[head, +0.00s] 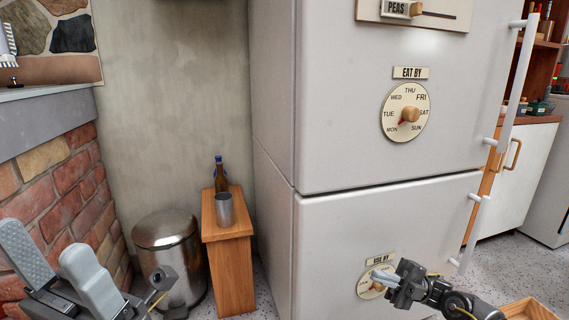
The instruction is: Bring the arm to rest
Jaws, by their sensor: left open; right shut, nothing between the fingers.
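My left gripper (58,264) is at the lower left, in front of the brick plinth. Its two grey fingers are spread apart with nothing between them. My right gripper (384,277) is at the lower right, in front of the lower fridge door. Its fingers are closed and empty, pointing left, and overlap the lower dial (368,290) in the picture. I cannot tell whether it touches the door. Most of both arms is outside the picture.
The brick plinth (62,190) stands at left. A metal bin (168,250) and a narrow wooden stand (230,262) with a metal cup (225,210) and a bottle (220,175) are beside the white fridge (340,110). Its handles (515,80) project at right. A wooden box (528,310) is lower right.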

